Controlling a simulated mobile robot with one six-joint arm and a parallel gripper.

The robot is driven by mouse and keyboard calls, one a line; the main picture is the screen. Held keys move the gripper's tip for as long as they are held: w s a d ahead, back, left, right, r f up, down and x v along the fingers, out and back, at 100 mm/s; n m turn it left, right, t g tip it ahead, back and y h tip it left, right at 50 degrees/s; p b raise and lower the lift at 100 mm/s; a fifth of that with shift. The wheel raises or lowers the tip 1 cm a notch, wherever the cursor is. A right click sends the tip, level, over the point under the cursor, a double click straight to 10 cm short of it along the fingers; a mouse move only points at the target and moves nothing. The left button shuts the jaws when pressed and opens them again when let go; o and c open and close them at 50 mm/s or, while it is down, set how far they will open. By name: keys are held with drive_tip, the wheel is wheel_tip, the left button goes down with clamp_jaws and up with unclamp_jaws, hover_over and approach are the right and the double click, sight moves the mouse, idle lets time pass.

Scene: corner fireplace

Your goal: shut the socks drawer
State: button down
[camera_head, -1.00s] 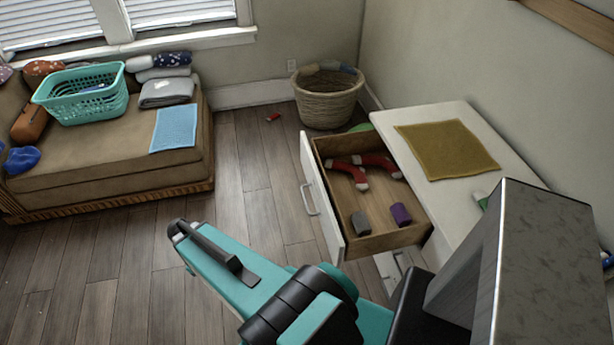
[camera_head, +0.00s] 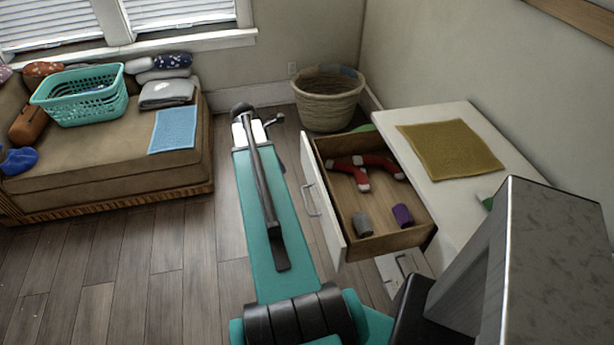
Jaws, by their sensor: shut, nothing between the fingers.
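The open drawer (camera_head: 347,205) is pulled out to the left from a white dresser (camera_head: 467,200). Its white front (camera_head: 322,210) has a handle (camera_head: 311,200) on the outer face. Inside lie red socks with pale ends (camera_head: 376,162), a grey rolled sock (camera_head: 362,224) and a purple rolled sock (camera_head: 402,214). My teal arm reaches forward over the floor, left of the drawer. My gripper (camera_head: 275,121) shows only in part at the arm's far end, small and dark, beyond the drawer front's far left corner and apart from it. It holds nothing visible.
A woven basket (camera_head: 327,103) stands behind the drawer by the wall. A mustard cloth (camera_head: 450,150) lies on the dresser top. At left, a brown couch (camera_head: 110,165) holds a teal laundry basket (camera_head: 82,95) and folded cloths.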

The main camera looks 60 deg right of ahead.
drive_tip(key=shift+s+d+r, duration=0.5)
drive_tip(key=shift+d+r, duration=0.1)
drive_tip(key=shift+d, duration=0.15)
drive_tip(key=shift+f, duration=0.15)
drive_tip(key=p, duration=0.4)
hover_over(303, 187)
wheel_tip(303, 187, down, 9)
drive_tip(key=shift+a+r, duration=0.1)
drive_tip(key=shift+s+d, duration=0.35)
drive_tip(key=shift+s, duration=0.1)
